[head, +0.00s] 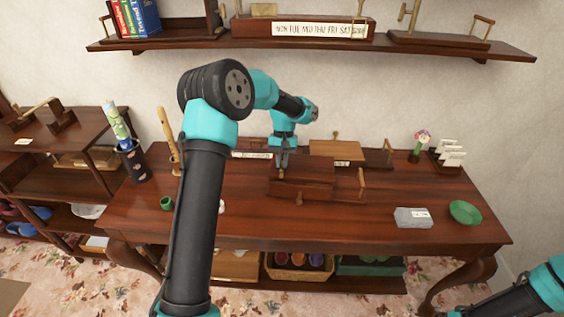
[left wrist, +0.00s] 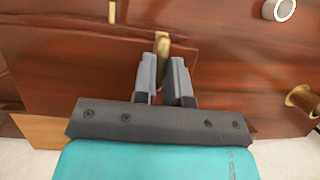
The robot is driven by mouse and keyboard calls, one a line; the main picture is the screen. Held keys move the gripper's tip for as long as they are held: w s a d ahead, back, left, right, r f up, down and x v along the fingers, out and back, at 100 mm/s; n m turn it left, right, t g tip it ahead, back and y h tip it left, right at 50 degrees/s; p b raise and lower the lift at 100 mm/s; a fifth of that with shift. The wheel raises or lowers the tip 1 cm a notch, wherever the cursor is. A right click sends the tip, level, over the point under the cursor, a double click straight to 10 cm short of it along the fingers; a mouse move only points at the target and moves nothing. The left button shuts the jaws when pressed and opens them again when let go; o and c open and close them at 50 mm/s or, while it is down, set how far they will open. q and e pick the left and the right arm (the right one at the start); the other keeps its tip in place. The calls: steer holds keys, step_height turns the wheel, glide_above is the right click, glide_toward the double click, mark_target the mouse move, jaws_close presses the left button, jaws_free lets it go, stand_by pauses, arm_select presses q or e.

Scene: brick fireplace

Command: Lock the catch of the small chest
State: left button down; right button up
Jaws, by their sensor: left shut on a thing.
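The small dark wooden chest (head: 305,190) stands at the middle of the table. A small brass fitting (head: 298,200) shows on its front, and what seems the same fitting shows at the top edge of the left wrist view (left wrist: 112,12). My left gripper (head: 283,165) reaches down at the chest's upper left. In the left wrist view my left gripper (left wrist: 167,62) is shut on an upright brass piece (left wrist: 162,45) beside a wooden panel. I cannot tell if this piece is the catch. My right gripper is out of view; only part of its arm shows at lower right.
A dark cup with rolls (head: 133,163) and a wooden flute on a stand (head: 168,140) are at left. A shelf (head: 320,45) hangs above. The table's front right is clear.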

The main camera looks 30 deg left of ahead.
arm_select(q)
steer(key=c, duration=1.2)
jaws_free()
steer(key=shift+o, duration=0.2)
steer(key=v, duration=1.2)
